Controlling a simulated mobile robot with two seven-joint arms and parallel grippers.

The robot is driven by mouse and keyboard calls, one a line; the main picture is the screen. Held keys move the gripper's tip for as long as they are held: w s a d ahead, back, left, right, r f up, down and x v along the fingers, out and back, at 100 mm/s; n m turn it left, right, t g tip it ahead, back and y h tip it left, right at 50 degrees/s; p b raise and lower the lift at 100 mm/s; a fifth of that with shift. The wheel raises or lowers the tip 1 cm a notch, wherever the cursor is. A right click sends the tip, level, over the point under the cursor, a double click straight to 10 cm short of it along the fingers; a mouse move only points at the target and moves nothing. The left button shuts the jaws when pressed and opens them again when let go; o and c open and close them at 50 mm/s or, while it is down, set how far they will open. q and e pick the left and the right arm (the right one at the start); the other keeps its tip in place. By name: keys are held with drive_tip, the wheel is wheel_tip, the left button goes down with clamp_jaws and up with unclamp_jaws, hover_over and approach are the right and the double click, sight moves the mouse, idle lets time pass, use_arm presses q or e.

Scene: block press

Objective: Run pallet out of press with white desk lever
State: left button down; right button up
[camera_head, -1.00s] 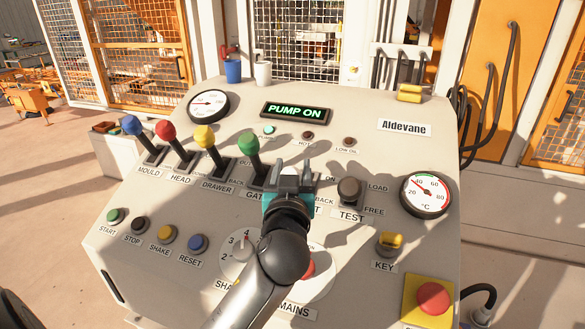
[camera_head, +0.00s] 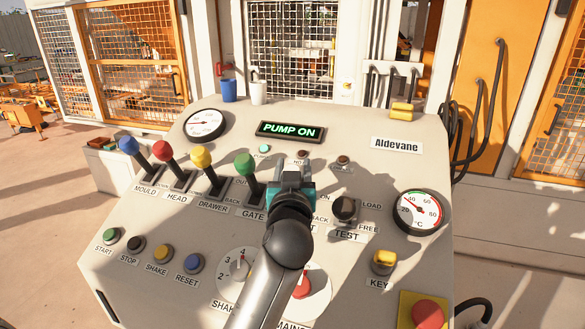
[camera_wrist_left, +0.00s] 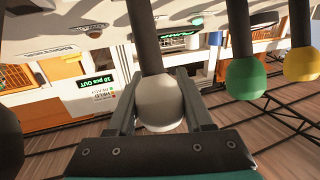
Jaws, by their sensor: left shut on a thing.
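My left gripper (camera_head: 291,172) is over the fifth place in the lever row, right of the green GATE lever (camera_head: 244,165). In the left wrist view its fingers (camera_wrist_left: 160,100) are shut around the white lever's round knob (camera_wrist_left: 158,108), with the dark shaft between them. In the head view the gripper hides the white knob, and its label is mostly covered. My right gripper is not in view.
Blue (camera_head: 129,146), red (camera_head: 164,151) and yellow (camera_head: 201,157) levers stand further left. A black TEST knob (camera_head: 345,208) is close on the right. The display (camera_head: 290,131) reads PUMP ON. A blue cup (camera_head: 229,90) and a white cup (camera_head: 258,92) stand at the back.

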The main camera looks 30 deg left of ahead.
use_arm(q)
drive_tip(key=shift+d+f, duration=0.1)
drive_tip(key=shift+f, duration=0.5)
drive_tip(key=c, duration=0.8)
unclamp_jaws()
drive_tip(key=o, duration=0.4)
drive_tip(key=shift+w, duration=0.35)
drive_tip(key=shift+c, duration=0.2)
drive_tip(key=shift+o, duration=0.6)
drive_tip(key=shift+r, duration=0.1)
drive_tip(key=shift+s+r, duration=0.15)
